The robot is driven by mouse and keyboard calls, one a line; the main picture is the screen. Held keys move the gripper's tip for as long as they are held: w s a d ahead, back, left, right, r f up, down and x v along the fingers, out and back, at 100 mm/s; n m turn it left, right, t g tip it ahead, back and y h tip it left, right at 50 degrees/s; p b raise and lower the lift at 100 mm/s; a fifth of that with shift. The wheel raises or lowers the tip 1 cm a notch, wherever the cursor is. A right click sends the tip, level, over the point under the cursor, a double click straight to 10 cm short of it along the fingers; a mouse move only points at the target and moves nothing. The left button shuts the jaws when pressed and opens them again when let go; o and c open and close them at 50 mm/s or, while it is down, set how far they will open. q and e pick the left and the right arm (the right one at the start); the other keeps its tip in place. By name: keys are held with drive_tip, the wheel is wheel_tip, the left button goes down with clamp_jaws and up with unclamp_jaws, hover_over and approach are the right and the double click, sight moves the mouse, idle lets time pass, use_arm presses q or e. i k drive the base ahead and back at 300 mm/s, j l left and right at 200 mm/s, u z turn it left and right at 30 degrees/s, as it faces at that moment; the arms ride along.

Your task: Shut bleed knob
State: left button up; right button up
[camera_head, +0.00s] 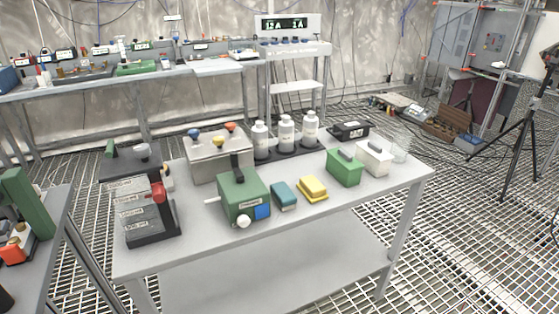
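No label that I can read names a bleed knob, so I cannot tell which knob it is. A steel box (215,160) on the table carries a blue knob (194,132), a yellow knob (218,142) and an orange knob (231,127) on top. In front of it a green box (236,199) has a white round knob (243,221) low on its front and a black lever on top. A dark-framed unit (150,215) at the table's left has a red knob (158,192). Whether any knob is open or shut does not show. Neither gripper is in view.
The grey table (330,216) also holds white bottles (287,133), a teal block (284,195), a yellow block (312,188), a green case (343,168) and a white case (373,158). A tripod (515,130) stands right. Grating floor is clear at the front right.

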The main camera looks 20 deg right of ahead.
sight(243, 221)
drive_tip(key=j+z, duration=0.2)
drive_tip(key=z, duration=0.15)
drive_tip(key=j+z, duration=0.2)
drive_tip(key=z, duration=0.15)
drive_tip(key=j+z, duration=0.2)
drive_tip(key=z, duration=0.2)
drive_tip(key=k+j+z, duration=0.25)
drive_tip(key=j, duration=0.15)
drive_tip(key=k+j+z, duration=0.15)
drive_tip(key=j+z, duration=0.15)
drive_tip(key=k+j+z, duration=0.1)
drive_tip(key=k+j, duration=0.15)
drive_tip(key=j, duration=0.2)
drive_tip(key=k+j+z, duration=0.15)
drive_tip(key=j, duration=0.3)
drive_tip(key=k+j, duration=0.65)
drive_tip(key=i+j, duration=0.35)
